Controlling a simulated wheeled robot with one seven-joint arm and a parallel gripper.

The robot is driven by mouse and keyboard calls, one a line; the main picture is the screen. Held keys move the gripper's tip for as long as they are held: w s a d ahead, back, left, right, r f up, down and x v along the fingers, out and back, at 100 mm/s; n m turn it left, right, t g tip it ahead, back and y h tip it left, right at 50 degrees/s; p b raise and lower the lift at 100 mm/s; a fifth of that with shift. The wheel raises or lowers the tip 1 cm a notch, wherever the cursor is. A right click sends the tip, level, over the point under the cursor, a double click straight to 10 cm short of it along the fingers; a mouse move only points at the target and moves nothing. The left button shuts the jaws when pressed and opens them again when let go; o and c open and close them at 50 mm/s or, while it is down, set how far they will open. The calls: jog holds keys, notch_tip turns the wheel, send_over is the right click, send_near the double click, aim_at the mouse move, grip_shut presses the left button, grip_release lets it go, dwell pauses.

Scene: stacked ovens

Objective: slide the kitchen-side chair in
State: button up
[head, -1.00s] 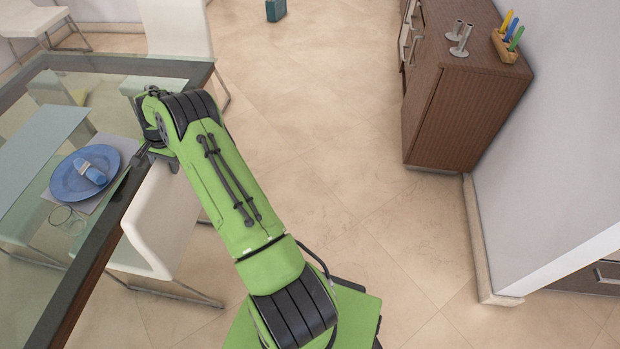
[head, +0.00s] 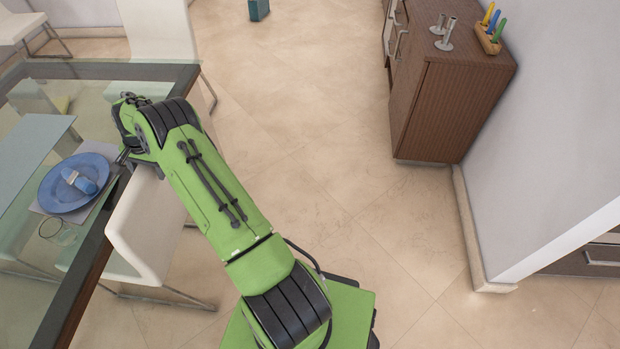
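A white chair (head: 148,226) with thin metal legs stands at the near right side of the glass-topped table (head: 84,262), with its back outside the dark table edge and part of it showing beneath the glass. My gripper (head: 124,158) is at the end of the green arm, low at the far upper end of this chair's back, by the table edge. The arm hides much of it, so I cannot tell whether its fingers are open or whether it touches the chair.
A blue plate with a napkin (head: 72,182) and a glass (head: 50,228) sit on the table near my gripper. Another white chair (head: 158,38) stands at the table's far side. A brown cabinet (head: 450,105) and a wall (head: 550,150) are at right. The tiled floor (head: 310,130) between is clear.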

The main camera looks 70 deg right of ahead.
jog(key=shift+o, duration=1.1)
notch_tip(320, 180, up, 13)
jog(key=p, duration=0.9)
jog(key=shift+r, duration=0.15)
jog(key=shift+d, duration=0.1)
